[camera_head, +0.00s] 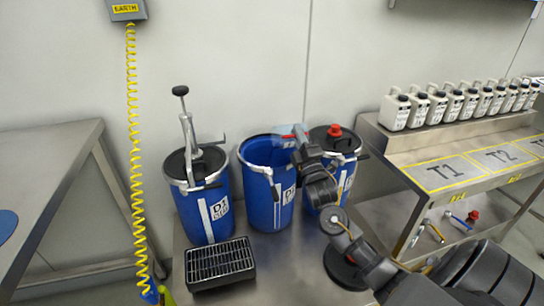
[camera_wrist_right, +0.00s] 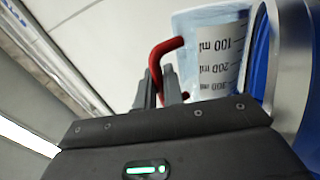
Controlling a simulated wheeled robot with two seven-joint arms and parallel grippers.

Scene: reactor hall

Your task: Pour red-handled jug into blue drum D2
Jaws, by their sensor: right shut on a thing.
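The blue drum D2 (camera_head: 262,185) stands open in the middle of three blue drums; its label is partly hidden. My right gripper (camera_head: 300,139) is over the right part of its rim, shut on the red handle. The clear jug (camera_head: 284,144) is at the drum's mouth, mostly hidden by the gripper in the head view. In the right wrist view my right gripper (camera_wrist_right: 160,88) grips the red handle (camera_wrist_right: 158,62), and the jug (camera_wrist_right: 210,50) with its ml scale is beside the drum's metal rim (camera_wrist_right: 300,70). I cannot tell if liquid is flowing. My left gripper is not in view.
Drum D1 (camera_head: 203,205) with a hand pump stands left, and a lidded drum with a red cap (camera_head: 335,130) right. A black grate (camera_head: 219,264) lies in front. A yellow coiled cord (camera_head: 133,150) hangs left. White bottles (camera_head: 437,106) line the right bench.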

